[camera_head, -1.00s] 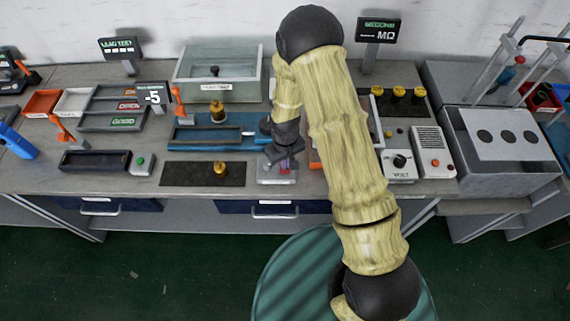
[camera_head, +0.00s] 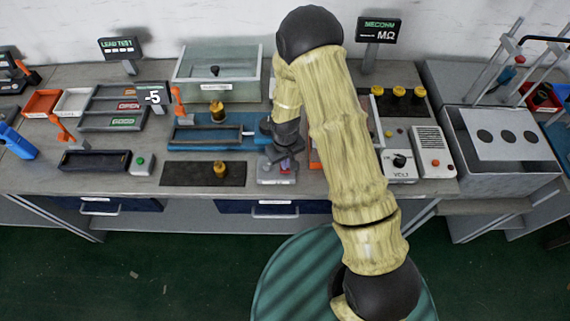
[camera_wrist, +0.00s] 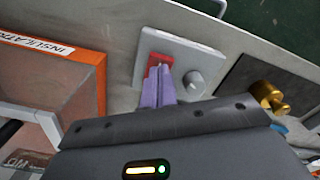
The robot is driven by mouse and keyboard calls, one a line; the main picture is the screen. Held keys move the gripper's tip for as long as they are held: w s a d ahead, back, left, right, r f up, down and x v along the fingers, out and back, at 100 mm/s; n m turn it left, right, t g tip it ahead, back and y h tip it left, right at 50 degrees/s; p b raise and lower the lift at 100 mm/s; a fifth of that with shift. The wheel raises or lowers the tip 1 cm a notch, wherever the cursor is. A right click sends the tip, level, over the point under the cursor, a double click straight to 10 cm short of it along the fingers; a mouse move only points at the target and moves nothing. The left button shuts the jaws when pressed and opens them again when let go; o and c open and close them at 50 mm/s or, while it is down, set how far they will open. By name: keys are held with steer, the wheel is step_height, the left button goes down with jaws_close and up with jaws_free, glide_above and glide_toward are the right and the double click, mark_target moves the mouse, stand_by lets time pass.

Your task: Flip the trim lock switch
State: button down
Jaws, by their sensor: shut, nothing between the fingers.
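A small grey box (camera_head: 270,180) sits near the front edge of the bench, and also shows in the wrist view (camera_wrist: 196,53). It carries a red switch (camera_wrist: 159,61) and a round grey knob (camera_wrist: 194,83). My gripper (camera_wrist: 158,72) is shut and empty. Its purple fingers are over the red switch and hide part of it. I cannot tell whether the fingers touch the switch, or which way the switch is set. In the head view, my gripper (camera_head: 284,166) is just above the box, and my arm hides part of the bench behind it.
An orange-framed insulation tray (camera_wrist: 85,62) is left of the box in the wrist view. A dark mat (camera_head: 180,174) with a brass knob (camera_head: 221,170) lies beside the box. A blue fixture (camera_head: 188,135) stands behind. The bench's front edge is close.

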steer(key=shift+f+b, duration=0.65)
steer(key=shift+f, duration=0.25)
stand_by(0.5)
steer(key=shift+r+p, duration=2.45)
steer(key=shift+r, duration=1.1)
steer(key=s+d+r+m+t, duration=0.1)
steer(key=s+d+r, duration=0.1)
steer(key=d+r, duration=0.35)
steer(key=s+d+r+m, duration=0.1)
steer(key=d+r+m, duration=0.1)
steer(key=r, duration=0.7)
steer(key=s+d+r+m+t, duration=0.1)
steer(key=s+d+r+m, duration=0.1)
steer(key=s+d+r, duration=0.4)
steer(key=s+r, duration=0.3)
steer(key=shift+s+r+m+t, duration=0.15)
steer(key=shift+s+m+t, duration=0.15)
